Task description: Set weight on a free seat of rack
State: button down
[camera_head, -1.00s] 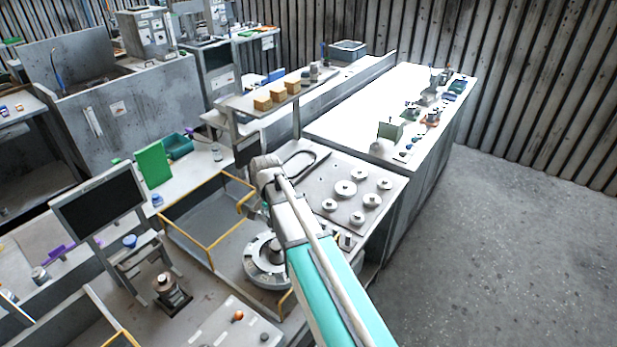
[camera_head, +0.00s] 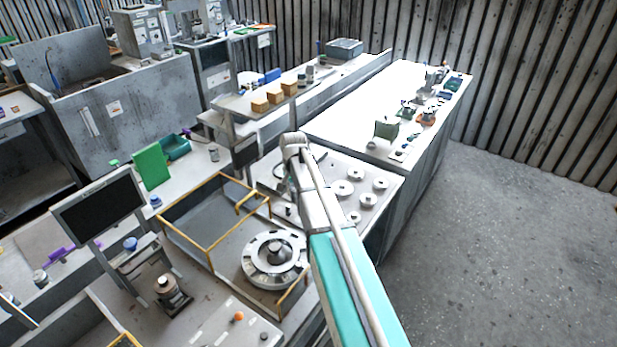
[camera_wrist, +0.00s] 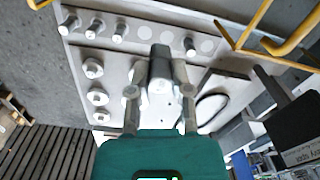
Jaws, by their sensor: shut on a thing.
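In the wrist view my gripper (camera_wrist: 160,92) is shut on a dark grey cylindrical weight (camera_wrist: 160,66), which sticks out beyond the fingers over a pale plate. Along the far edge of that plate runs a row, apparently the rack (camera_wrist: 156,35). Several small upright cylinders stand in it, with bare round seats (camera_wrist: 167,38) between and beside them. Whether the held weight touches anything is unclear. In the head view my arm covers part of the plate (camera_head: 330,215), and the gripper and its weight are hard to make out.
Several knobbed discs (camera_head: 343,188) sit on the same plate, and some also show in the wrist view (camera_wrist: 97,97). A round slotted ring (camera_head: 275,258) stands to the left, near yellow rails (camera_head: 211,250). A white bench (camera_head: 350,125) with small parts lies behind. The floor at right is clear.

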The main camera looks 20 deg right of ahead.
jog(key=w+d+r, duration=0.1)
jog(key=w+d, duration=0.1)
jog(key=d, duration=0.4)
jog(key=shift+w+d+r+p, duration=0.15)
jog(key=shift+d+p, duration=0.1)
jog(key=shift+p, duration=0.2)
notch_tip(320, 180, down, 16)
jog(key=b, duration=1.6)
jog(key=shift+f, duration=0.2)
jog(key=shift+f+b, duration=1.2)
jog(key=shift+b, duration=0.2)
dwell(1.6)
jog(key=shift+c, duration=2.4)
grip_release()
jog(key=shift+r, duration=0.25)
